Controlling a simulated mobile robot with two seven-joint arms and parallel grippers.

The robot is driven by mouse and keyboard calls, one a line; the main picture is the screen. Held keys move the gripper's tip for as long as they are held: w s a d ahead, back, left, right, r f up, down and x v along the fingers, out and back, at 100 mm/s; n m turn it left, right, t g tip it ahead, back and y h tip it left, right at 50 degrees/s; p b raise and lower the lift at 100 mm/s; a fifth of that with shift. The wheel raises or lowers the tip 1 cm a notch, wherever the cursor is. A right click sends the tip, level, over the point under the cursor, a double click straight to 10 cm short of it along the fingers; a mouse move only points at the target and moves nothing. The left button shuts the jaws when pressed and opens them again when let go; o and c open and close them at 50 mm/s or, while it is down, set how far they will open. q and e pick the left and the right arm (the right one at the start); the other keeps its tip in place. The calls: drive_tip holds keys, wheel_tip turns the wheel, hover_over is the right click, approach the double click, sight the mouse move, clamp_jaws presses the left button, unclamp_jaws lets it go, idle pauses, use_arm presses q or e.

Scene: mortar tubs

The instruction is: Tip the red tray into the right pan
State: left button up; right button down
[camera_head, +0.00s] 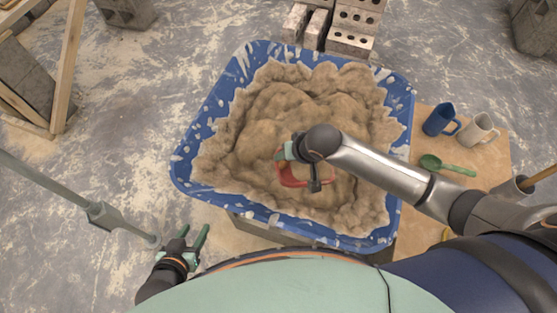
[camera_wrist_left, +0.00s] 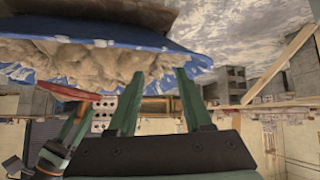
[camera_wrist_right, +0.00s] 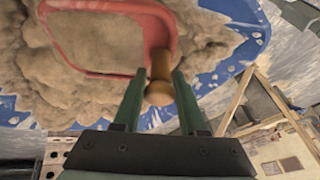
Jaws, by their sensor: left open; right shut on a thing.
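The red tray (camera_head: 293,183) is a red-rimmed piece low over the sandy mortar (camera_head: 270,110) in the blue tub (camera_head: 187,150). In the right wrist view the red tray (camera_wrist_right: 158,30) has a short wooden handle (camera_wrist_right: 159,92) between my right fingers. My right gripper (camera_wrist_right: 158,82) is shut on it. The area inside the rim is sand-coloured; I cannot tell whether it carries mortar. My left gripper (camera_head: 194,236) is open and empty, outside the tub's near left edge. I see one blue tub and no separate left and right pans.
A board (camera_head: 490,160) right of the tub bears a blue mug (camera_head: 437,121), a beige mug (camera_head: 476,131) and a green spoon (camera_head: 446,165). Bricks (camera_head: 352,40) stand behind the tub. A wooden frame (camera_head: 66,65) is at the left. The floor left of the tub is mostly clear.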

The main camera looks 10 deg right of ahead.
drive_tip(key=d+y+b, duration=0.1)
drive_tip(key=d+r+y+b, duration=0.1)
drive_tip(key=d+b, duration=0.1)
drive_tip(key=b, duration=0.1)
drive_tip(key=shift+d+r+m+y, duration=0.2)
drive_tip(key=shift+r+m+y, duration=0.1)
drive_tip(key=shift+y, duration=0.1)
drive_tip(key=shift+d+r+y, duration=0.5)
drive_tip(key=shift+d+y, duration=0.1)
drive_tip(key=shift+d, duration=0.15)
use_arm(q)
wheel_tip(320, 180, down, 7)
drive_tip(key=b, duration=0.7)
drive_tip(key=w+r+m+t+h+b, duration=0.1)
drive_tip(key=w+r+t, duration=0.5)
drive_tip(key=r, duration=0.6)
drive_tip(key=shift+w+d+r+m+h+b, duration=0.3)
drive_tip(key=shift+w+d+r+m+b, duration=0.15)
drive_tip(key=shift+w, duration=0.6)
use_arm(e)
drive_tip(key=d+r+m+t+y, duration=0.1)
drive_tip(key=d+r+y, duration=0.1)
drive_tip(key=d+y, duration=0.2)
drive_tip(key=shift+d+m+y, duration=0.3)
drive_tip(key=shift+d, duration=0.9)
use_arm(q)
drive_tip(key=shift+w+p, duration=0.15)
drive_tip(key=shift+p, duration=0.15)
use_arm(e)
drive_tip(key=shift+s+r, duration=0.1)
